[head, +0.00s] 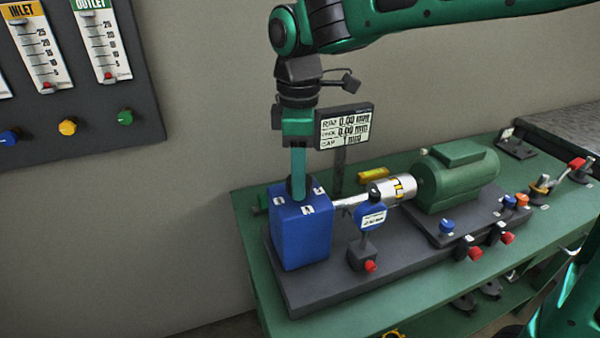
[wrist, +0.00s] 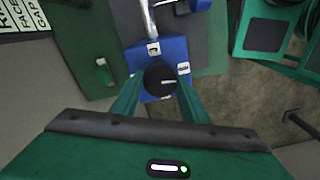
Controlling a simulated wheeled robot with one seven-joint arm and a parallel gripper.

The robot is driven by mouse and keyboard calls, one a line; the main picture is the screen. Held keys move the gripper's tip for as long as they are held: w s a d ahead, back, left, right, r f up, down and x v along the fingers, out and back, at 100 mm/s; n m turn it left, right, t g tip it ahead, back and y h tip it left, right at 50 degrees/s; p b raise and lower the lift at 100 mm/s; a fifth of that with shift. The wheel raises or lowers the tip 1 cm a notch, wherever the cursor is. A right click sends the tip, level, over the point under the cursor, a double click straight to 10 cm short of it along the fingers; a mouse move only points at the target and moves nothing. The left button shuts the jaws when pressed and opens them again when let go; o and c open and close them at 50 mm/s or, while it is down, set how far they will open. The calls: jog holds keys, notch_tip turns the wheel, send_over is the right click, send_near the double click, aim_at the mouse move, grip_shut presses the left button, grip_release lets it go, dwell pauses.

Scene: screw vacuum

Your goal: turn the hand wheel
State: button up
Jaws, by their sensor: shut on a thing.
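The hand wheel is a round black knob (wrist: 160,77) with a white line on its top, which points to the right in the wrist view. It sits on top of the blue pump block (head: 303,235), and in the head view it shows as a small dark piece (head: 291,190) partly hidden by my fingers. My gripper (head: 299,180) points straight down over the block. In the wrist view, my gripper (wrist: 160,85) has one green finger on each side of the knob and is shut on it.
A silver shaft coupling (head: 392,190) joins the block to a green motor (head: 456,178) on the dark base plate. A readout sign (head: 346,126) stands close behind my gripper. A blue dial gauge (head: 371,216) stands right of the block. A gauge panel (head: 75,85) hangs at left.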

jog(key=shift+w+d+n, duration=0.2)
jog(key=shift+w+n, duration=0.05)
jog(key=shift+n, duration=0.25)
jog(key=shift+r, duration=0.1)
jog(key=o, duration=1.1)
jog(key=shift+w, duration=0.1)
jog(key=shift+a, duration=0.1)
notch_tip(320, 180, up, 11)
jog(key=shift+f, duration=0.2)
